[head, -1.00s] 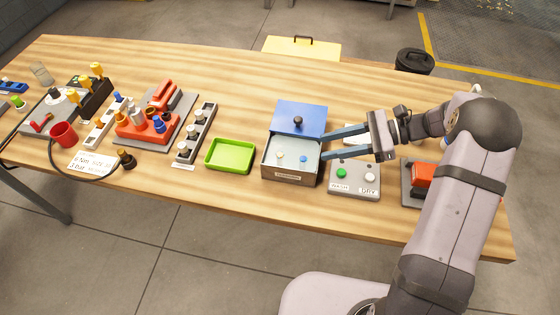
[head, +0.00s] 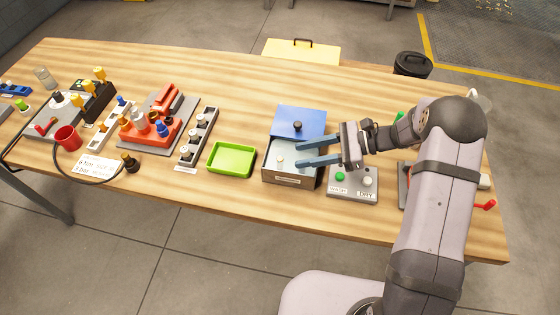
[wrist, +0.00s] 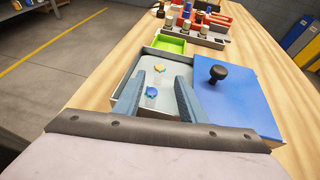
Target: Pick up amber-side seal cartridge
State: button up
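A grey box (head: 290,180) with its blue lid (head: 300,119) slid back stands open at the middle of the table. Inside is a small cartridge with an amber top (head: 280,160); in the wrist view the amber-topped cartridge (wrist: 159,68) is the farther of two. A blue-topped cartridge (wrist: 152,91) is nearer in that view and hidden behind a finger in the head view. My gripper (head: 301,155) is open and empty over the right part of the box. In the wrist view its fingers (wrist: 161,75) flank the cartridges, touching neither as far as I can see.
The lid's black knob (wrist: 217,72) stands up beside the right finger. A green tray (head: 231,160) lies left of the box. A grey button panel (head: 352,184) sits to the right. Racks and a red fixture (head: 150,128) fill the table's left side.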

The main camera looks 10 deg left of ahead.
aim_at(280, 163)
jog(key=shift+s+a+p, duration=0.2)
jog(key=shift+a+p, duration=0.3)
jog(key=shift+a, duration=0.1)
jog(key=shift+f+p+x, duration=0.25)
jog(key=shift+p+x, duration=0.65)
jog(key=shift+x, duration=1.1)
jog(key=shift+w+d, duration=0.1)
grip_shut()
